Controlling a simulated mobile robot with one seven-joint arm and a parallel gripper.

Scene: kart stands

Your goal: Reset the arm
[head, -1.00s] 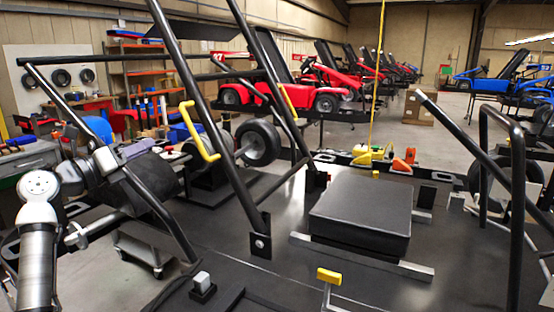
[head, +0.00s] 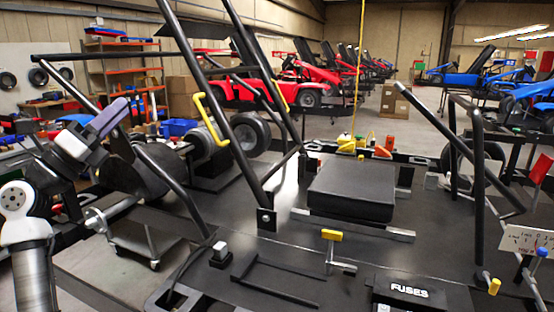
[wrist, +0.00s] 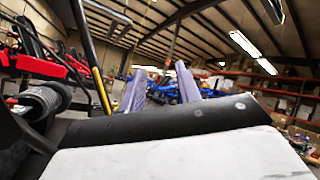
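My gripper (head: 112,112) is at the left of the head view, raised beside the black tubes of the kart frame (head: 185,100). Its pale purple fingers point up and to the right. In the wrist view the two fingers of my gripper (wrist: 160,90) stand apart with only the distant background between them. The gripper is open and holds nothing. My arm runs down the left edge of the head view, partly cut off.
A black seat pad (head: 350,190) lies on the dark kart floor. A wheel (head: 250,134) and a low trolley (head: 140,243) are near my arm. Red karts (head: 300,88) stand behind; open concrete floor is at centre right.

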